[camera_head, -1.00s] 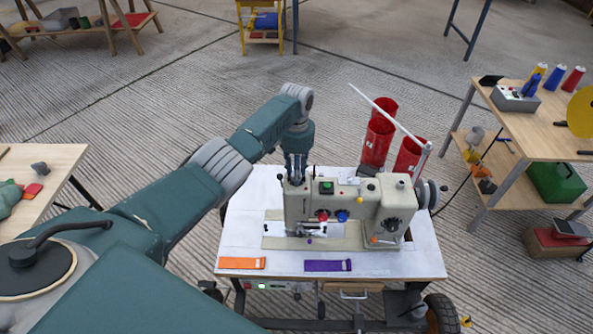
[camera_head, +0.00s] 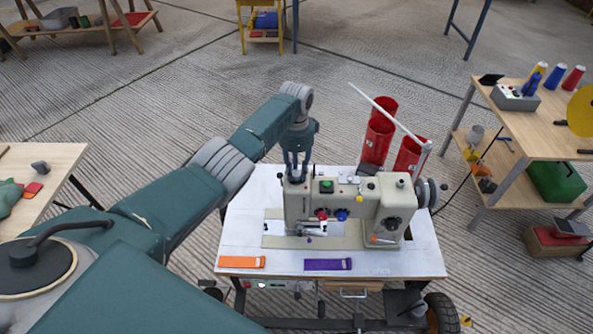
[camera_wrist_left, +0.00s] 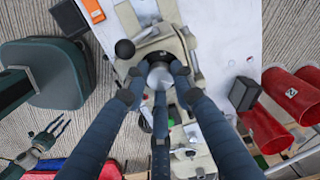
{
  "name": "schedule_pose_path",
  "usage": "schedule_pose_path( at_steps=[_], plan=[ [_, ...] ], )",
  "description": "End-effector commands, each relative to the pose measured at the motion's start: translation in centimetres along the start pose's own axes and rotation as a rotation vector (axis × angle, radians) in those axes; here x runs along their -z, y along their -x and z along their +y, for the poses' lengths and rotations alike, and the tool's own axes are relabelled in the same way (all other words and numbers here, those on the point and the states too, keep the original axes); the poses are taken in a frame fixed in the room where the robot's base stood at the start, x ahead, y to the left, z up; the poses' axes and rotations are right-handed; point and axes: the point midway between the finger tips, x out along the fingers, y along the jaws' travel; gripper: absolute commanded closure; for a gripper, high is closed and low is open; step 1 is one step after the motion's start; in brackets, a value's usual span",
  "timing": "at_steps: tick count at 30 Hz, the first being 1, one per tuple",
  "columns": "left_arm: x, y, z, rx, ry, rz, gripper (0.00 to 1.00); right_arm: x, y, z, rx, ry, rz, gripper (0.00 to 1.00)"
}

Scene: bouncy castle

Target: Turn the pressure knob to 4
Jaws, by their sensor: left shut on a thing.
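The sewing machine (camera_head: 345,202) stands on a white-topped table (camera_head: 240,225). My left gripper (camera_head: 297,174) points down at the top of the machine's left end. In the left wrist view its fingers close around a round grey knob (camera_wrist_left: 160,76) and touch its sides. The knob's scale and number cannot be read, and in the head view the fingers hide the knob. My right gripper (camera_wrist_left: 55,130) shows at the lower left of the wrist view, its fingers apart and empty, away from the machine.
A black ball-ended part (camera_wrist_left: 124,48) sits close beside the held knob. An orange strip (camera_head: 242,262) and a purple strip (camera_head: 328,264) lie along the table's front edge. A wooden side table (camera_head: 545,120) stands at the right.

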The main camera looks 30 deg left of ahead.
Motion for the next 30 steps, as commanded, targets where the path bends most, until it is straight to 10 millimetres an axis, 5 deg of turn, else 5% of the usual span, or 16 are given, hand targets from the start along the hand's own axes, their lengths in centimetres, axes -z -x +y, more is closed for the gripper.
schedule_pose_path(
  at_steps=[15, 30],
  plan=[
    [-0.27, -0.10, -0.01, -0.004, -0.358, -0.005, 1.00, 0.02, -0.39, -0.32, 0.003, -0.001, 0.001, 0.60],
    [-0.31, -0.03, -0.12, -0.002, -0.436, -0.006, 1.00, 0.00, -0.45, -0.32, 0.004, 0.000, 0.001, 0.60]
  ],
)
